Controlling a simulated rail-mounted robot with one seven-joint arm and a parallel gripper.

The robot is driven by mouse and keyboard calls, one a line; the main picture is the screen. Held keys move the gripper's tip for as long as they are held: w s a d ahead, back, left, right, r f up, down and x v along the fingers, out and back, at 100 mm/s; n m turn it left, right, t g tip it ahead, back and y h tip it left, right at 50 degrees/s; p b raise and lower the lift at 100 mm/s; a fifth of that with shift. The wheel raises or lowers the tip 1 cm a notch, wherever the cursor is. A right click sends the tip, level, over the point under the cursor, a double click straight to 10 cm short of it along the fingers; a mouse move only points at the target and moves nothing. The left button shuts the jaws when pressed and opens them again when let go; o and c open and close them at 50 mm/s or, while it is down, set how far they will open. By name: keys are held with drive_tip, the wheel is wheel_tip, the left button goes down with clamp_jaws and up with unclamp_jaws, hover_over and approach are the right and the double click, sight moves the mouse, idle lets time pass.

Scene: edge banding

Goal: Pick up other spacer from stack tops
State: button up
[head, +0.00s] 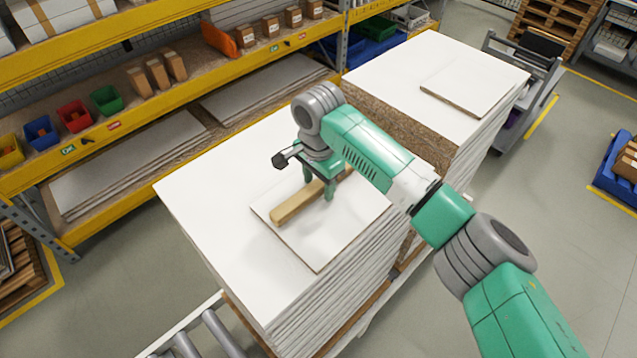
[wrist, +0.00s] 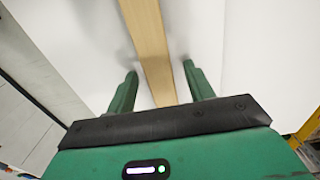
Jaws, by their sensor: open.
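The spacer (head: 294,208), a light wooden bar, lies on a small white panel (head: 318,245) on top of the near stack of white boards (head: 215,190). My gripper (head: 318,190) is above the near stack, pointing down, with its fingers on either side of the bar. In the wrist view the spacer (wrist: 150,45) runs between the two open green fingers (wrist: 160,75), with a gap on each side. I cannot tell how high the fingertips are above the panel. Part of the bar is hidden behind my gripper in the head view.
A second stack (head: 440,65) stands behind right with a small white panel (head: 476,85) on top and no bar visible on it. A yellow shelf rack (head: 150,110) with bins and boxes runs along the left. Grey floor (head: 560,210) lies open at right.

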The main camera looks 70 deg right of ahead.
sight(318, 183)
drive_tip(key=c, duration=1.1)
drive_tip(key=shift+r, duration=0.45)
wheel_tip(318, 183, up, 2)
drive_tip(key=shift+r+b, duration=0.25)
drive_tip(key=shift+b, duration=0.5)
drive_tip(key=a, duration=0.5)
drive_tip(key=s+a+r+p, duration=0.1)
drive_tip(key=a, duration=0.4)
drive_tip(key=s+a, duration=0.1)
drive_tip(key=a, duration=0.4)
drive_tip(key=shift+s+a+r, duration=0.15)
drive_tip(key=shift+a+r, duration=0.15)
drive_tip(key=shift+a, duration=0.1)
